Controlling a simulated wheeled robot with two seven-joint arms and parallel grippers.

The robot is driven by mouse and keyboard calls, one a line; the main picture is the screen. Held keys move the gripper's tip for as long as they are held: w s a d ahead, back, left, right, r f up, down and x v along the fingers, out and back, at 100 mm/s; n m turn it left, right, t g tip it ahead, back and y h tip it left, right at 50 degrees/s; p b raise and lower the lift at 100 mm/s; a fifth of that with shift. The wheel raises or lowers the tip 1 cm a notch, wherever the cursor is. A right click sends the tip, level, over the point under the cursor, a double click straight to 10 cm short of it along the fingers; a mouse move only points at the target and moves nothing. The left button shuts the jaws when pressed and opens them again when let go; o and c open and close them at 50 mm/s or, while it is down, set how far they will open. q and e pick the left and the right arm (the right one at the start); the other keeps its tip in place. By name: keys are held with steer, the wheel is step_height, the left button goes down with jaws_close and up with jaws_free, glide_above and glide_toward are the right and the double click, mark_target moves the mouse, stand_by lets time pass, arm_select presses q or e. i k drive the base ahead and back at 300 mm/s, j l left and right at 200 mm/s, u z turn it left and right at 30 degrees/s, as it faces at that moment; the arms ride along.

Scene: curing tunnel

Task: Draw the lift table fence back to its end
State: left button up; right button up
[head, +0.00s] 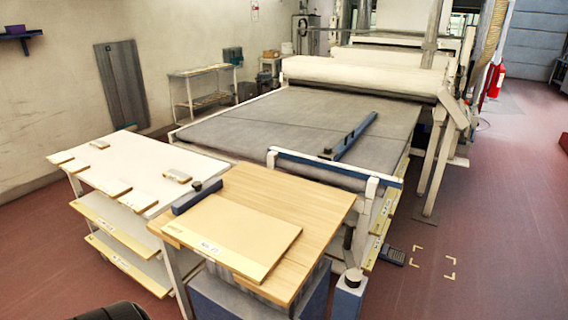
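The lift table (320,205) stands in the front middle, with a wood-grain top on a blue base. A short dark blue fence bar (197,198) with a black knob lies at the top's left rear edge, beside the white trolley. A pale flat panel (235,228) with a labelled front edge lies on the top, its left end close to the fence. A longer blue bar (355,137), also with a black knob, lies across the grey conveyor bed behind.
A white trolley (130,150) with several small wooden blocks and lower shelves stands left. A blue post (347,300) with a black top stands at front right. The right floor is mostly clear.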

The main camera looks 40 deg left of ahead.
mark_target(201, 191)
steer(key=u, duration=1.1)
steer(key=i+j, duration=0.25)
steer(key=j, duration=0.15)
